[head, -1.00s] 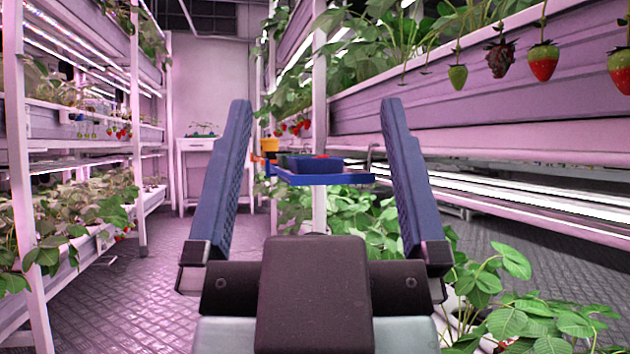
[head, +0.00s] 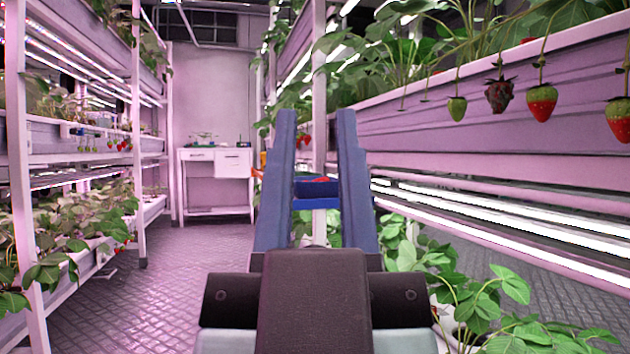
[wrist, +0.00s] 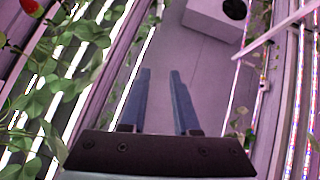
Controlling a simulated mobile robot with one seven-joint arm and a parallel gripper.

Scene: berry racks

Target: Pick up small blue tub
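My gripper (head: 316,122) points away from the camera in the head view, its two long blue fingers drawn fairly close with a gap between them. The small blue tub (head: 314,188), with something red in it, shows through that gap, beyond the fingers. It sits on a brighter blue tray or ledge (head: 317,204); the fingers hide the sides of both. In the wrist view, my gripper (wrist: 159,75) has nothing between its fingers but floor, and no tub is seen there.
A planted rack with hanging strawberries (head: 541,103) runs along the right. Another planted rack (head: 95,150) stands on the left. A white table (head: 217,163) stands at the back. The aisle floor (head: 180,265) left of my gripper is clear.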

